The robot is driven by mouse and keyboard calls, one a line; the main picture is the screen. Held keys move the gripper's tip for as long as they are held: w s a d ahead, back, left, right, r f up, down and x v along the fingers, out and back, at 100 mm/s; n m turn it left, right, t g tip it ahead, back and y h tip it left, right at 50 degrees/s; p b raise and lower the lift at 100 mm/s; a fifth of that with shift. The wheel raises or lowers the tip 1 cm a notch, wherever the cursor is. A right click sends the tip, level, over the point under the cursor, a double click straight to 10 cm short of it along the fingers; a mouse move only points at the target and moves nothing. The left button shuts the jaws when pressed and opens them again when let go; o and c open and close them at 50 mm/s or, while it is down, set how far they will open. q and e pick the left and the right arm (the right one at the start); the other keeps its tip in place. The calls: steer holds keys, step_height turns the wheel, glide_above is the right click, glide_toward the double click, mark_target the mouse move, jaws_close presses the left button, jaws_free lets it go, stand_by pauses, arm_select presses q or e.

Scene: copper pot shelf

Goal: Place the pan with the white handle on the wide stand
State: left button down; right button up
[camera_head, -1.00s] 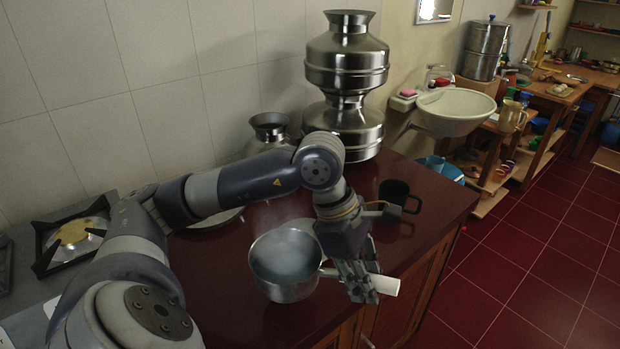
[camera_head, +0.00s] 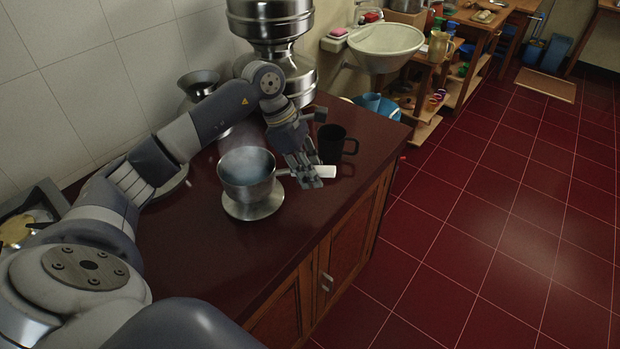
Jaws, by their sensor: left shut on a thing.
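The steaming metal pan (camera_head: 246,178) with the white handle (camera_head: 325,171) is upright near the middle of the dark red counter. My left gripper (camera_head: 306,172) is shut on the handle, to the right of the pan's bowl. A round, wide metal stand (camera_head: 256,209) shows directly under the pan. I cannot tell whether the pan's bottom touches it. Another pale round plate-like thing (camera_head: 176,184) lies farther left, partly hidden by my left arm. My right gripper is not in view.
A black mug (camera_head: 332,146) stands just behind the gripper. Large metal pots (camera_head: 272,30) and a smaller metal pot (camera_head: 199,84) stand at the back by the wall. A stove burner (camera_head: 18,230) is at the left. The counter's front part (camera_head: 215,255) is clear.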

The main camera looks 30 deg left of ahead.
arm_select(q)
step_height(320, 180, down, 3)
steer(key=shift+w+a+f+p, duration=0.1)
steer(key=shift+f+p, duration=0.05)
steer(key=shift+p, duration=0.55)
steer(key=c, duration=1.4)
jaws_free()
steer(key=shift+f, duration=0.1)
steer(key=shift+c, duration=0.2)
